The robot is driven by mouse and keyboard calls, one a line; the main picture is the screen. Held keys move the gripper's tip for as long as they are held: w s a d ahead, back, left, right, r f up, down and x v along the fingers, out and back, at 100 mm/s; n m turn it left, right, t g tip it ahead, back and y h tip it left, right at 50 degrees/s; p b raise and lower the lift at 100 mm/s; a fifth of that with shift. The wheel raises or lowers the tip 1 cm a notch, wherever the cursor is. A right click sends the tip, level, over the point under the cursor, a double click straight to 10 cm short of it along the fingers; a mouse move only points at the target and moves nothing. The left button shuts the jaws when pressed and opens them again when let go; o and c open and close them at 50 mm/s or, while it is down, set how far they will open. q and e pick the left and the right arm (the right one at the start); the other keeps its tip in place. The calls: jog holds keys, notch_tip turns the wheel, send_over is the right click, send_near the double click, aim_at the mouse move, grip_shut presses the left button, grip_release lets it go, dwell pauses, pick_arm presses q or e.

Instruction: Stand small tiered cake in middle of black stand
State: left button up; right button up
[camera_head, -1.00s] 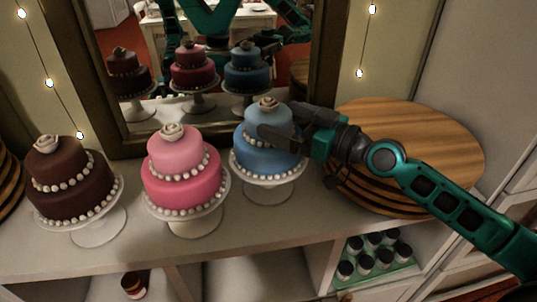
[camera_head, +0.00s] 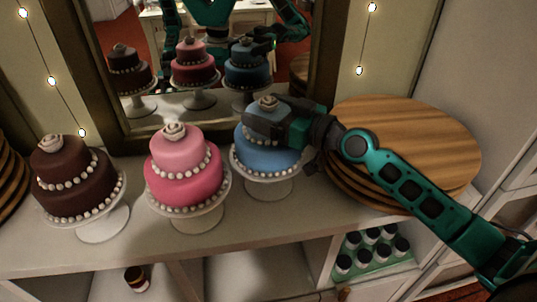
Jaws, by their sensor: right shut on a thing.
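A blue two-tiered cake (camera_head: 266,159) with white bead trim and a pale rose on top stands on a white footed stand (camera_head: 270,188). My right gripper (camera_head: 266,125) reaches in from the right and is shut on the blue cake at its upper tier, hiding part of that tier. A pink tiered cake (camera_head: 184,185) and a brown tiered cake (camera_head: 75,190) stand to the left on similar white stands. I cannot make out a black stand. My left gripper is not directly in view.
A stack of round wooden boards (camera_head: 410,135) lies at the right under my right forearm. A framed mirror (camera_head: 210,105) behind reflects the cakes and my arms. Small jars (camera_head: 372,250) sit on the shelf below. The white counter's front (camera_head: 150,245) is clear.

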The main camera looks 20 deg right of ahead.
jog(key=c, duration=1.1)
jog(key=shift+r, duration=0.15)
jog(key=shift+c, duration=0.4)
